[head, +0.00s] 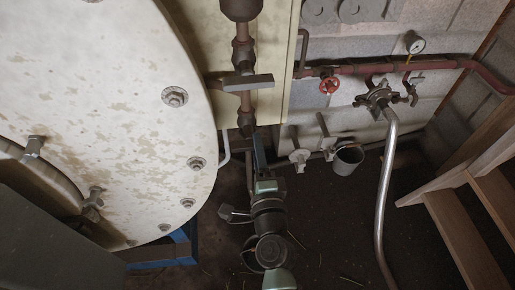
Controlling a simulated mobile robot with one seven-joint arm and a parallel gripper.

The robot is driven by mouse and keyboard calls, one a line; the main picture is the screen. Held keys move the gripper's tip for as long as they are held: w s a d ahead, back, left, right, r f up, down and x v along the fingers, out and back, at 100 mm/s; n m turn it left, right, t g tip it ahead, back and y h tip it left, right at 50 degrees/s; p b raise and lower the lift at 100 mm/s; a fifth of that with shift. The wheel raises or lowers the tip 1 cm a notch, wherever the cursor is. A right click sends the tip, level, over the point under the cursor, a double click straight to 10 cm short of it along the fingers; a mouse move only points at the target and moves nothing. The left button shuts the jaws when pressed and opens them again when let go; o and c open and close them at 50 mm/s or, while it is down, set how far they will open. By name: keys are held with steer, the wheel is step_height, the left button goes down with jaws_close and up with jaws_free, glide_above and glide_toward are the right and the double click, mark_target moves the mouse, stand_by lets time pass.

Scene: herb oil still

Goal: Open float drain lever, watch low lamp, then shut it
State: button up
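A grey bar-shaped lever (248,83) sits across a brown vertical pipe (245,52) at upper centre in the head view. It looks like a valve lever and lies crosswise to the pipe. I cannot tell for sure that it is the float drain lever. No lamp can be made out. My gripper (259,150) is at the end of my arm, below the lever and near the lower end of the pipe, apart from the lever. It is seen from behind and its fingertips are not clear, so its opening cannot be told.
A large pale bolted vessel (100,110) fills the left, beside a cream panel (278,60). Wooden steps (465,225) stand at far right.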

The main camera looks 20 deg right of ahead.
steer(key=b+v, duration=0.3)
steer(key=v, duration=1)
steer(key=shift+r, duration=0.1)
stand_by(0.3)
steer(key=w+a+r+n+t+y+p, duration=0.1)
steer(key=w+a+r+n+t+y, duration=0.2)
steer(key=r, duration=0.6)
steer(key=w+a+r+n+y+p, duration=0.1)
steer(key=w+a+r+n, duration=0.3)
steer(key=r, duration=0.5)
steer(key=w+a+r+n+t+y+p, duration=0.1)
steer(key=w+a+r+n+t+p, duration=0.1)
steer(key=r+n, duration=0.5)
steer(key=s+a+r+n+t+p, duration=0.1)
steer(key=s+r+n, duration=0.1)
steer(key=r, duration=0.8)
steer(key=s+a+r+n+t+p, duration=0.1)
steer(key=s+a+r+n+t, duration=0.1)
steer(key=r, duration=0.9)
steer(key=s+a+r+n+t+p, duration=0.1)
steer(key=s+r+n+t, duration=0.1)
steer(key=r, duration=0.9)
steer(key=shift+s+a+n, duration=0.35)
steer(key=shift+s+n, duration=0.3)
steer(key=shift+n, duration=0.25)
